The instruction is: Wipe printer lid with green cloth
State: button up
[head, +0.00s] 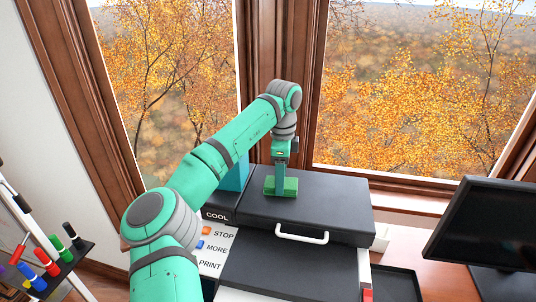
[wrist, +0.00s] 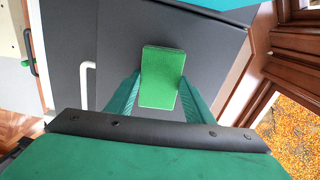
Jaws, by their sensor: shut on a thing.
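The green cloth (head: 281,188) shows as a green block on the left part of the dark grey printer lid (head: 335,205). My gripper (head: 281,172) points down over the lid and is shut on the cloth. In the wrist view the cloth (wrist: 161,78) sits between my two fingers (wrist: 160,98), with the lid (wrist: 105,45) behind it. The cloth looks to be on or just above the lid; I cannot tell if it touches. A white handle (head: 302,234) is at the lid's front edge.
Buttons marked STOP, MORE and PRINT (head: 215,248) are on the printer's left front. A monitor (head: 490,225) stands at the right, a black tray (head: 395,284) before it. A rack of markers (head: 50,265) is at the left. Windows are behind.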

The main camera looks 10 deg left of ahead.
aim_at(270, 180)
jog(key=shift+w+a, duration=0.1)
jog(key=shift+a, duration=1.45)
notch_tip(270, 180, up, 2)
jog(key=shift+d+r, duration=0.15)
jog(key=shift+r, duration=0.05)
jog(key=shift+w+r, duration=0.15)
jog(key=shift+r, duration=2.4)
jog(key=shift+s+a+r, duration=0.2)
jog(key=shift+r, duration=0.1)
jog(key=shift+d, duration=0.1)
